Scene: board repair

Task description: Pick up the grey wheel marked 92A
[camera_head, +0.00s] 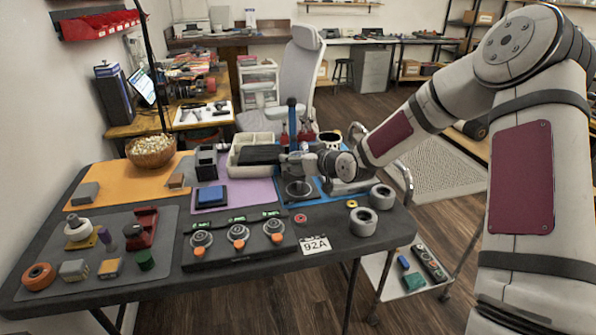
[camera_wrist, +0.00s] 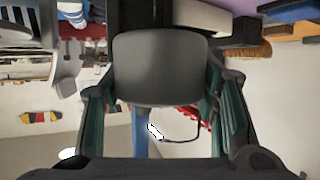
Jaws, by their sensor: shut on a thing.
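My gripper (camera_wrist: 160,85) is shut on a smooth grey rounded thing (camera_wrist: 158,68), which fills the middle of the wrist view between the fingers. Its outline could be a wheel seen side-on, but no hole or marking shows, so I cannot tell for certain. In the head view my gripper is over the back of the table, beside the white tray, and its grip is hard to make out. Two grey wheels stand at the table's right end, one in front (camera_head: 363,222) and one behind (camera_head: 382,196).
A white tray (camera_head: 237,160) and a blue-topped block (camera_head: 211,195) are near my gripper. A dark rack (camera_head: 200,262) lies in front. Small parts crowd the grey mat (camera_head: 60,292) at left. A popcorn basket (camera_head: 150,156) stands at the back left. The wrist view is upside down.

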